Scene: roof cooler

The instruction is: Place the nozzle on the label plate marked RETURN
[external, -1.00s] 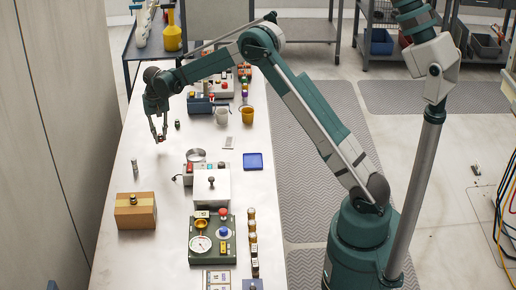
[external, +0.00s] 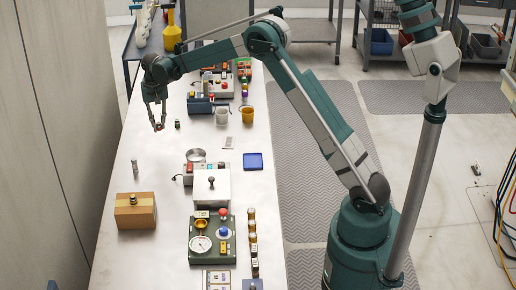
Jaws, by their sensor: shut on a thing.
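My gripper (external: 158,128) points down above the far left part of the bench, shut on a small dark piece with a reddish spot. The piece is tiny and mostly covered by the fingers; I cannot tell for sure that it is the nozzle. It looks held clear of the bench top. A small dark upright part (external: 177,124) stands just right of the gripper, apart from it. A small pale plate (external: 229,142) lies flat further right. A panel with several pale label areas (external: 217,279) is at the near edge. No RETURN marking is readable.
The bench's left side is mostly clear.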

